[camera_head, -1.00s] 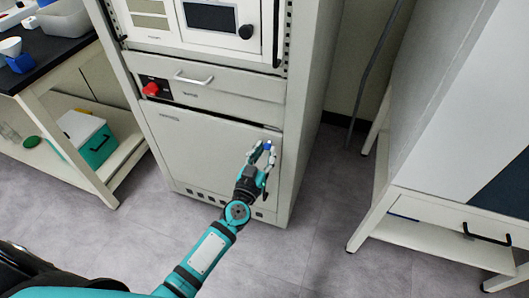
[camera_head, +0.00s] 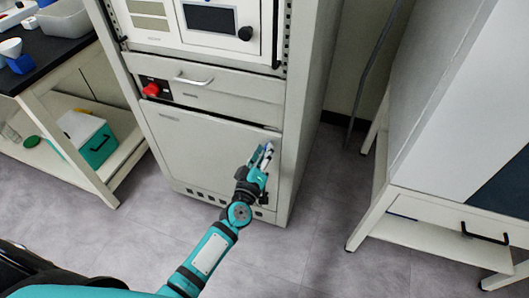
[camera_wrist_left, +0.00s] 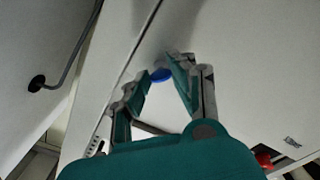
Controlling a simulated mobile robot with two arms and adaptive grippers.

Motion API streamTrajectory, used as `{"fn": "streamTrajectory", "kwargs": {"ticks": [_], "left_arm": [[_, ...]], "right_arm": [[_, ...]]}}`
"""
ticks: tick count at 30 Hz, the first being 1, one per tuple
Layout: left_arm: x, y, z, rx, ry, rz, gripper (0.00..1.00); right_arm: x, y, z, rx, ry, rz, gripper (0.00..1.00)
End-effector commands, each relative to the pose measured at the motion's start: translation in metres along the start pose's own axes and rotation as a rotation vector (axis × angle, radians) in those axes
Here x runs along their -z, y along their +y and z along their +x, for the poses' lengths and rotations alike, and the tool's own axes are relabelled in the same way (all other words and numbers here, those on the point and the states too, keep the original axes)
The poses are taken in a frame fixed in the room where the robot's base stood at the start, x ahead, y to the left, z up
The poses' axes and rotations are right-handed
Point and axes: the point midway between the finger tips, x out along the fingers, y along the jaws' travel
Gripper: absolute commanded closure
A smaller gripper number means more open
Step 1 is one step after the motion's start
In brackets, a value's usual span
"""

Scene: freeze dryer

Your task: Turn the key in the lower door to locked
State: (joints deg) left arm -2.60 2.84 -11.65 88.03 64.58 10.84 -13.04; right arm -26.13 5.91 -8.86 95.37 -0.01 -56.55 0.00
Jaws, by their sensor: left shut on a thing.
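The lower door (camera_head: 205,150) is a pale grey panel at the bottom of the cabinet and looks closed. My left gripper (camera_head: 264,152) is at the right side of this door, shut on the blue key. In the head view the fingers largely cover the key. The lock behind it is hidden, and the key's exact angle cannot be told. My right gripper is in neither view.
Above the door are a drawer with a handle (camera_head: 194,79) and a red knob (camera_head: 151,90). A bench with a teal-and-white box (camera_head: 91,137) stands at left. A white cabinet (camera_head: 450,100) stands at right. Grey floor (camera_head: 330,200) lies open between.

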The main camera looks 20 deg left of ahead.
Motion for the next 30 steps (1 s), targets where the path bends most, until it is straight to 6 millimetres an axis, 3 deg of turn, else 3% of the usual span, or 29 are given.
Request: {"fn": "streamTrajectory", "kwargs": {"ticks": [18,30], "left_arm": [[0.0,0.001,0.0,0.0,0.0,-0.542,1.0],[0.001,0.001,0.0,0.001,0.001,-0.713,1.0]], "right_arm": [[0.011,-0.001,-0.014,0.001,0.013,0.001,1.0],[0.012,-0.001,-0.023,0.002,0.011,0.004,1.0]]}}
